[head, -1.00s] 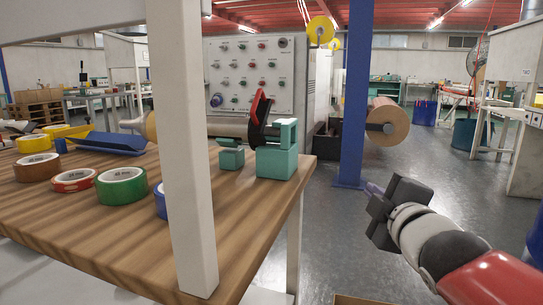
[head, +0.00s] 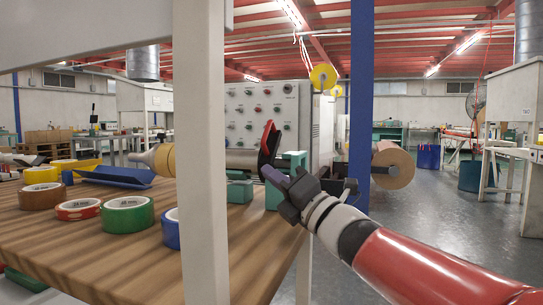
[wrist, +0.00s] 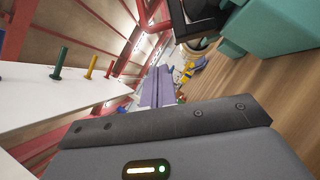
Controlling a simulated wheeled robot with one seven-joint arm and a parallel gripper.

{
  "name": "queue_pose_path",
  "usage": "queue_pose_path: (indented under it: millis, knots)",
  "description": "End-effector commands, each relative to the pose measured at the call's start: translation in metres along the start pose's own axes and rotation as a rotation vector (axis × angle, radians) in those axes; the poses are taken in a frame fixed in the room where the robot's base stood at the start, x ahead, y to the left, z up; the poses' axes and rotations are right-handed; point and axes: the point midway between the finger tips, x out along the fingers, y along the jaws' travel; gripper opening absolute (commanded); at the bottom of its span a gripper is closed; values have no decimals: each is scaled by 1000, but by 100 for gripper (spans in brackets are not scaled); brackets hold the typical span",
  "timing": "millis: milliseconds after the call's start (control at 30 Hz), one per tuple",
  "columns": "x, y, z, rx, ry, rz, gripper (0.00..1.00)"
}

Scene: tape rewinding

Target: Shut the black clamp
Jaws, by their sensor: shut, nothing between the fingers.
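The black clamp (head: 264,157) has a red handle (head: 268,137) and stands raised and tilted by the teal blocks at the table's right end. In the wrist view a dark part (wrist: 203,18), likely the clamp, shows at the top. A teal block (wrist: 272,28) is right of it. My gripper (head: 272,174) is just in front of the clamp and the teal stand, hiding part of both; I cannot tell whether it touches. Its purple fingers (wrist: 156,86) are together and empty.
A white post (head: 200,150) stands in front of the wooden table (head: 110,255). Green (head: 127,214), red (head: 78,209) and blue (head: 171,228) tape rolls lie left. A blue column (head: 361,110) stands behind my arm. Open floor lies to the right.

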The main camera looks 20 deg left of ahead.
Motion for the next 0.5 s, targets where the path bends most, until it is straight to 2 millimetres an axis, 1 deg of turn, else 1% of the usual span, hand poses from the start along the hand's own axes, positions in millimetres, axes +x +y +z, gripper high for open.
queue_pose_path:
  millis: [33, 67, 100, 200, 333, 500]
  knots:
    - [12, 1, -1, 0, 3, 1, 0]
    - [18, 1, -1, 0, 4, 1, 0]
    - [22, 2, 8, -2, 0, 0, 0]
    - [31, 1, 18, -2, 0, 0, 0]
    - [38, 1, 26, -1, 0, 0, 0]
    - [41, 0, 28, 2, 0, 0, 0]
